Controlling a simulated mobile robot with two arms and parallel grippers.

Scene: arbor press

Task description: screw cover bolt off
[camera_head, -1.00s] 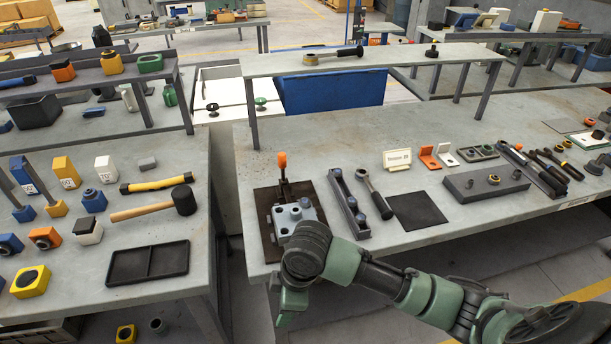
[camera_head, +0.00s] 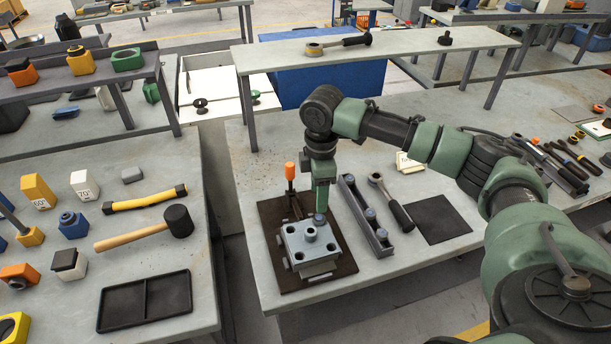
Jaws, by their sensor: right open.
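A grey-blue block with a cover plate (camera_head: 307,246) sits on a dark mat on the bench. It has a raised round boss (camera_head: 310,234) in the middle and small round features near its corners, too small to tell as bolts or holes. My right gripper (camera_head: 321,212) points down at the far right corner of the cover. It is open, and its fingers look edge-on; whether they touch a bolt there, I cannot tell. The gripper hides that corner. My left gripper is out of view.
An orange-handled lever (camera_head: 290,176) stands close behind the block. A raised shelf (camera_head: 400,45) spans the bench behind my arm.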

